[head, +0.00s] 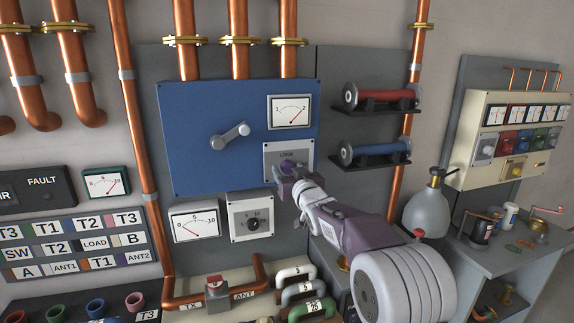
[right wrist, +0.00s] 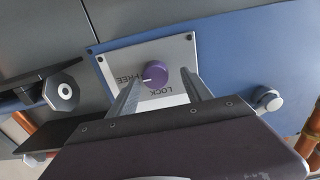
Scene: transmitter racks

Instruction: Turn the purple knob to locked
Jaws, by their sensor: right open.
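The purple knob (right wrist: 155,77) sits on a light grey plate (right wrist: 103,62) marked FREE and LOCK. Its white pointer line is turned toward the FREE side in the right wrist view. My right gripper (right wrist: 162,76) is open, with one finger on each side of the knob; I cannot tell whether either finger touches it. In the head view the plate (head: 300,149) is at the lower right of the blue panel (head: 200,125), and my right gripper (head: 284,174) covers the knob. My left gripper is not in view.
A grey lever (head: 231,136) and a meter (head: 291,111) are on the blue panel. Red (head: 383,97) and blue (head: 380,147) cylinders are mounted to the right. Below are a dial box (head: 251,216) and coloured handles. Copper pipes run above.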

